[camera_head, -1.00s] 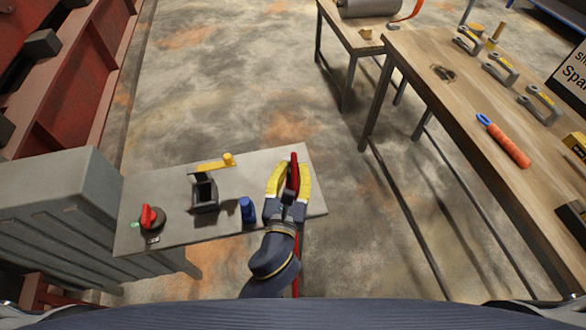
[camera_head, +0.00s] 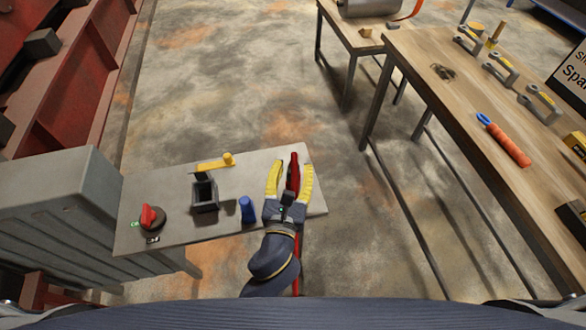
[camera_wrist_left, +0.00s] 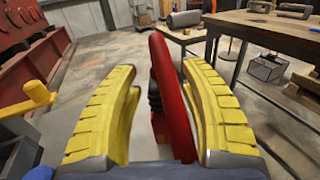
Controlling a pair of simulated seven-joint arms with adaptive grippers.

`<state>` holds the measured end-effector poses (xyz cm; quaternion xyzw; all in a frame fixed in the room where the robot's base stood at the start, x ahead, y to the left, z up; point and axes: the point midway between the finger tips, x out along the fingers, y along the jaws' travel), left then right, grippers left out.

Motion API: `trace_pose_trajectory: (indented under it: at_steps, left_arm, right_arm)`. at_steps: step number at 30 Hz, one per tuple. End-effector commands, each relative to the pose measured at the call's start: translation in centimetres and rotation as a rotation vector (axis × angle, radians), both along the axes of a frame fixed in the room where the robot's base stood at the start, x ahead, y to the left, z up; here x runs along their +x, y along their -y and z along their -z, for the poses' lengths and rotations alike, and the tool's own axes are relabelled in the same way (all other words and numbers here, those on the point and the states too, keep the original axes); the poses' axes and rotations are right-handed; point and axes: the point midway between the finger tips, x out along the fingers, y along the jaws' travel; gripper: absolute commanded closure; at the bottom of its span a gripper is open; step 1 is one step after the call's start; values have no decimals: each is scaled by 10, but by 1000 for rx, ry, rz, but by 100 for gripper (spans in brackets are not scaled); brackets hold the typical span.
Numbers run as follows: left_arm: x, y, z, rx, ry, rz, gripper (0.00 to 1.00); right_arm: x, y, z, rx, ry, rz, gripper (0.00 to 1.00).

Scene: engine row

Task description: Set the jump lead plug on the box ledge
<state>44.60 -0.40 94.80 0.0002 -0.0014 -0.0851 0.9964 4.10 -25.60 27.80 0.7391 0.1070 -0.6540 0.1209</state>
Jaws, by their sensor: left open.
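The jump lead plug, red with a dark part beside it, (camera_head: 293,170) stands at the right end of the grey box ledge (camera_head: 236,166). It also shows in the left wrist view (camera_wrist_left: 172,100), upright between the fingers. My left gripper (camera_head: 290,168), with yellow padded fingers, is open around the plug, with a gap on each side. A red lead (camera_head: 296,250) runs down beside my left wrist. The plug's lower end is hidden by my gripper. My right gripper is not in view.
On the ledge are a red rotary knob (camera_head: 150,217), a dark open socket box (camera_head: 205,194), a yellow lever (camera_head: 215,164) and a blue cylinder (camera_head: 247,209). A wooden bench (camera_head: 440,100) with tools stands at right, past open floor.

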Motion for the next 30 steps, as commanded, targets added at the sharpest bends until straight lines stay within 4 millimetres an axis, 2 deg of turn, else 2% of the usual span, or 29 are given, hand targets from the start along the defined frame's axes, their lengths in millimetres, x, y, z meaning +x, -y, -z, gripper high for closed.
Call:
trace_pose_trajectory:
  at_steps: [6,12,30]
  left_arm:
    - [-28,-4,2,1,-4,2,57]
    - [-45,-7,2,1,-4,2,57]
    - [-51,-8,1,1,-3,2,57]
  right_arm:
    - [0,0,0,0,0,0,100]
    - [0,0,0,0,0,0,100]
    - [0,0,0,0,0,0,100]
